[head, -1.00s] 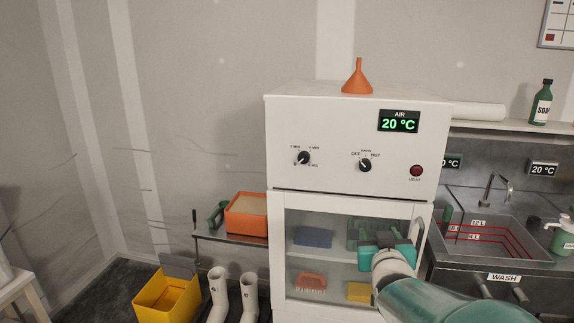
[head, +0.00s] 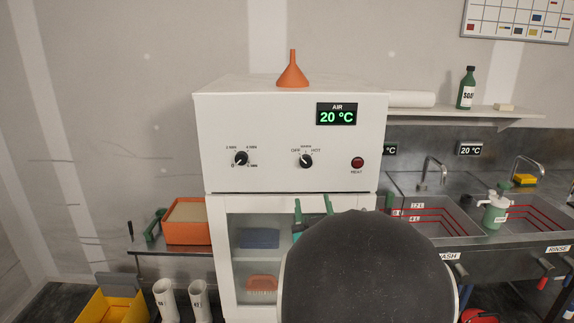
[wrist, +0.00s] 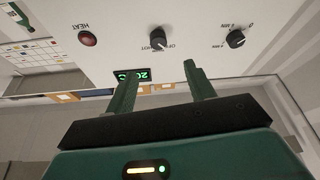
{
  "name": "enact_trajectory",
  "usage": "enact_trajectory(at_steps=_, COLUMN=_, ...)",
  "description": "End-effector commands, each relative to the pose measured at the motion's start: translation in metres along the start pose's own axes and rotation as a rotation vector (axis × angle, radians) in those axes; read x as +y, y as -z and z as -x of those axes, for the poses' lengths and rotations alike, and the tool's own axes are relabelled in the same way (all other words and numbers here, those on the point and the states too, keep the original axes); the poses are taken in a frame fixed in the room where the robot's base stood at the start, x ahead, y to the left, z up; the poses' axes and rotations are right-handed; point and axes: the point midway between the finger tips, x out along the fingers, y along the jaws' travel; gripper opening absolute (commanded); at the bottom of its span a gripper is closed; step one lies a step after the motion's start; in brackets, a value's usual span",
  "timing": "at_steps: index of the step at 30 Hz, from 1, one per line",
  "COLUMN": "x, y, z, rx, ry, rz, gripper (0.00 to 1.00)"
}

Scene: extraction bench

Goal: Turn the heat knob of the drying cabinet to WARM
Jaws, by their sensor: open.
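The heat knob (head: 306,161) is a black dial on the white drying cabinet (head: 220,118). OFF is at its left, HOT at its right and a small label above. Its pale pointer seems to point up-left, toward OFF. My gripper (head: 312,206) shows its green fingers below the knob, partly hidden by my dark arm link. In the wrist view, which is upside down, my gripper (wrist: 158,75) is open and empty. The heat knob (wrist: 159,36) stands beyond the fingertips, apart from them.
A timer knob (head: 241,158) sits left of the heat knob, and a red HEAT lamp (head: 357,163) right of it. The air display (head: 336,114) reads 20 °C. An orange funnel (head: 293,72) stands on top. The cabinet's glass door (head: 226,250) is below.

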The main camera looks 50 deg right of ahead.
Motion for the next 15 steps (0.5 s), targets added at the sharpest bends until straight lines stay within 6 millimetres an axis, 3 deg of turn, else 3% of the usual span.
enact_trajectory(at_steps=8, x=0.01, y=0.0, z=-0.013, rx=0.009, ry=-0.013, rz=0.008, gripper=0.54)
enact_trajectory(at_steps=15, x=0.011, y=0.0, z=-0.059, rx=0.008, ry=-0.014, rz=0.008, gripper=0.54)
